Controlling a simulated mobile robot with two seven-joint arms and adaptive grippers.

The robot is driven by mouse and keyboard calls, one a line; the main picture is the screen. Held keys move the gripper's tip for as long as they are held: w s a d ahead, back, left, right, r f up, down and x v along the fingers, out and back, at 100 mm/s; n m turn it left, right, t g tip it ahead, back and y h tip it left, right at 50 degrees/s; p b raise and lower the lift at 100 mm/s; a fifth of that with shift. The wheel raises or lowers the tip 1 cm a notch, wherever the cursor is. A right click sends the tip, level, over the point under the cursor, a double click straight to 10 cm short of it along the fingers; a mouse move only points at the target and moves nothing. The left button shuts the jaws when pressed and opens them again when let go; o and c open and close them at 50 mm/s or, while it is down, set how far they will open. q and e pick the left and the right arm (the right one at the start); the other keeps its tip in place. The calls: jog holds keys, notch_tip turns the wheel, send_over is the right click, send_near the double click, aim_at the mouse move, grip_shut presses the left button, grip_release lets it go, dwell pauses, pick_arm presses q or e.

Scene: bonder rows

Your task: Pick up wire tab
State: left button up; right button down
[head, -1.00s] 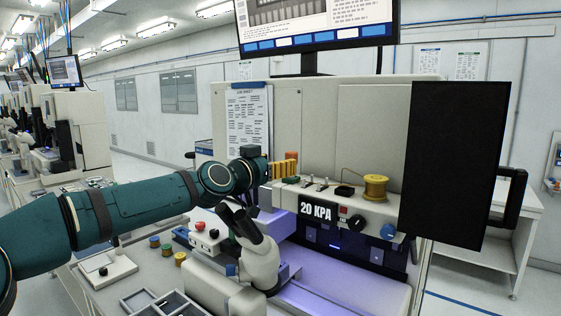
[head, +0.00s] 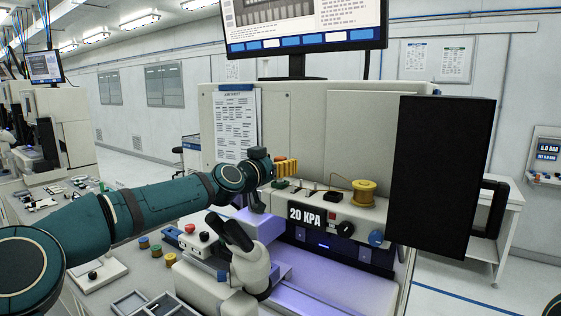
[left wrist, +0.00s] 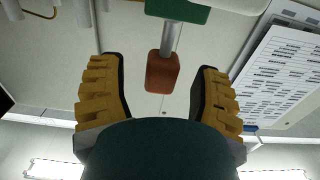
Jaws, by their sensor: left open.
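My left gripper (head: 286,167) is open, its ribbed yellow fingers at the left end of the bonder's top shelf. In the left wrist view the open fingers (left wrist: 161,62) stand on either side of a small orange-brown block, probably the wire tab (left wrist: 163,72). It hangs in that view at the end of a metal rod (left wrist: 168,38) from a green block (left wrist: 180,10). No finger visibly touches it. In the head view a green block (head: 280,184) shows just below the fingers; the brown block cannot be made out there.
A black block (head: 332,197) and a yellow wire spool (head: 363,192) stand right of the gripper, with small levers between. A job sheet (head: 236,125) hangs behind. A microscope (head: 248,255) stands in front, below my forearm. A large black panel (head: 440,175) stands at right.

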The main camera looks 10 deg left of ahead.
pick_arm(q)
jog(key=shift+w+d, duration=0.25)
jog(key=shift+w, duration=0.3)
grip_shut()
